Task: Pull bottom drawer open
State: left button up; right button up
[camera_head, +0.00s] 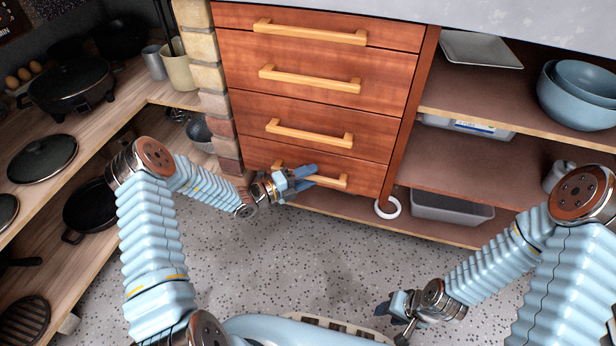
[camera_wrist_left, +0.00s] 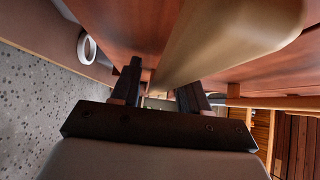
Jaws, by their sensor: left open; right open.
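The bottom drawer (camera_head: 364,174) is the lowest of a stack of reddish wood drawers in the head view, and it looks closed. Its pale wooden bar handle (camera_head: 334,182) is partly hidden by my left gripper (camera_head: 302,178). That gripper is open at the handle's left half. My right gripper (camera_head: 392,310) is open and low over the floor, away from the drawers.
Upper drawers with similar handles (camera_head: 310,79) are closed. Brick pillar (camera_head: 216,100) stands left of the stack. Open shelves on the right hold blue bowls (camera_head: 575,100) and a grey bin (camera_head: 450,209). A white ring (camera_head: 388,208) sits by the lower right corner. Speckled floor (camera_head: 300,250) in front is clear.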

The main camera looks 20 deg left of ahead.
pick_arm(q)
jog(key=shift+c, duration=0.3)
grip_shut()
